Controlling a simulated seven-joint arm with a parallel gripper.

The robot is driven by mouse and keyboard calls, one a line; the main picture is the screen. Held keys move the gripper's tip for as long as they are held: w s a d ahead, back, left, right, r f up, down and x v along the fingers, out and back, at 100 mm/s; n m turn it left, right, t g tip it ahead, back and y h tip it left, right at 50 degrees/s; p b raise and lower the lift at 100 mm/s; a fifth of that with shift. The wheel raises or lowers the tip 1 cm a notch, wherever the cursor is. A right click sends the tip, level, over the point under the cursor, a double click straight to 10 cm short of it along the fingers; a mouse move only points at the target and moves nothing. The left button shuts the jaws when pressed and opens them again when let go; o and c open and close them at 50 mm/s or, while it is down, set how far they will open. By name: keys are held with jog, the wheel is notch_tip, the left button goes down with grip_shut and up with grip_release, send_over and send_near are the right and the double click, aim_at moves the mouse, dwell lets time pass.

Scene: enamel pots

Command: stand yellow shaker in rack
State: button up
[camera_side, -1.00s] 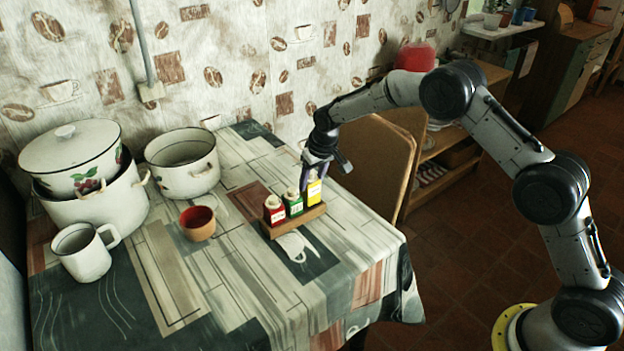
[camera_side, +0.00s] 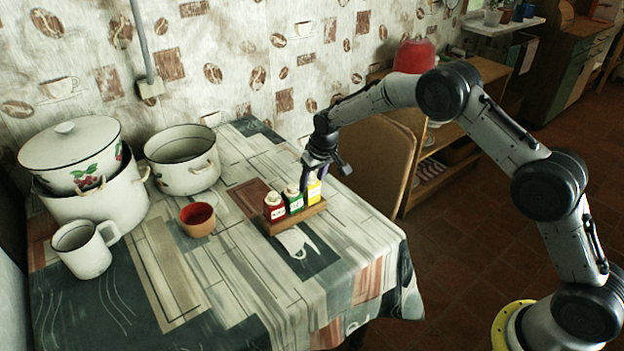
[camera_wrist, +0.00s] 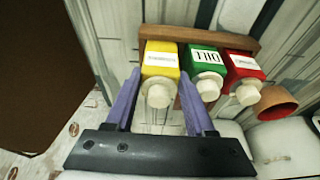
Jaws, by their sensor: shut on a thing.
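The yellow shaker (camera_side: 313,190) stands at the right end of the small wooden rack (camera_side: 296,219), upright as far as I can see. My gripper (camera_side: 318,172) is over it, and its fingers hide the shaker's top in the side view. In the wrist view the yellow shaker (camera_wrist: 160,66) lies between the two purple fingers of my gripper (camera_wrist: 160,92), which are shut on it. The green shaker (camera_side: 294,201) and the red shaker (camera_side: 275,208) stand beside it in the same rack. The rack (camera_wrist: 200,37) also shows in the wrist view.
A small terracotta bowl (camera_side: 198,219) is left of the rack. A white mug (camera_side: 84,250), an open pot (camera_side: 183,165) and a large lidded pot (camera_side: 75,170) stand further left. A chair (camera_side: 376,165) is behind the table's right edge. The front tabletop is clear.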

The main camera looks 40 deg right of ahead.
jog(key=shift+f, duration=0.75)
jog(key=o, duration=1.3)
jog(key=shift+c, duration=0.2)
jog(key=shift+s+a, duration=0.1)
